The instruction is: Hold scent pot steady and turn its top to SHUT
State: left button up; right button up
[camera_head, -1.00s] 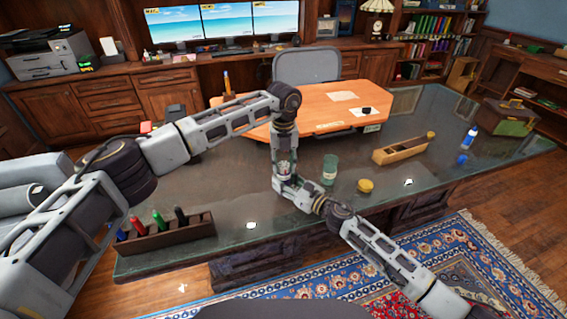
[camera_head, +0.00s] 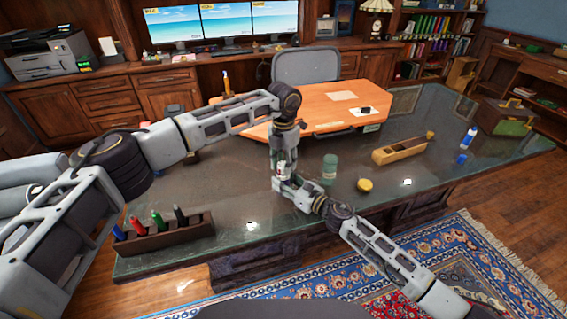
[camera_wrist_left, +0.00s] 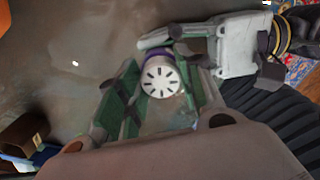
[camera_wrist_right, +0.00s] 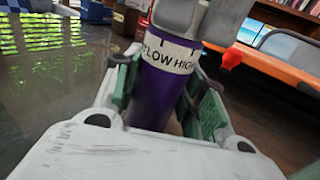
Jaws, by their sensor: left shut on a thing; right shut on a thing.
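The scent pot has a purple body (camera_wrist_right: 160,95) with a white band (camera_wrist_right: 172,52) reading "LOW" and "HIGH" in the right wrist view. Its white top with dark radial slots (camera_wrist_left: 160,79) faces the left wrist camera. My left gripper (camera_head: 284,158) reaches down from above and is shut on the top. My right gripper (camera_head: 284,182) comes in from the front and is shut around the purple body; its fingers also show in the right wrist view (camera_wrist_right: 165,105). The pot stands upright between them. In the head view the grippers mostly hide it. The SHUT mark is not visible.
On the dark glossy desk (camera_head: 240,205), a green jar (camera_head: 329,168) and a yellow lid (camera_head: 365,185) stand close on the right. A wooden plane (camera_head: 400,151) and a blue bottle (camera_head: 468,138) are farther right. A pen rack (camera_head: 165,232) is at front left.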

aim_at(283, 164)
pick_arm(q)
jog(key=shift+m, duration=0.5)
jog(key=o, duration=1)
jog(key=shift+r, duration=0.15)
jog(key=shift+r, duration=5.9)
pick_arm(e)
jog(key=o, duration=1.2)
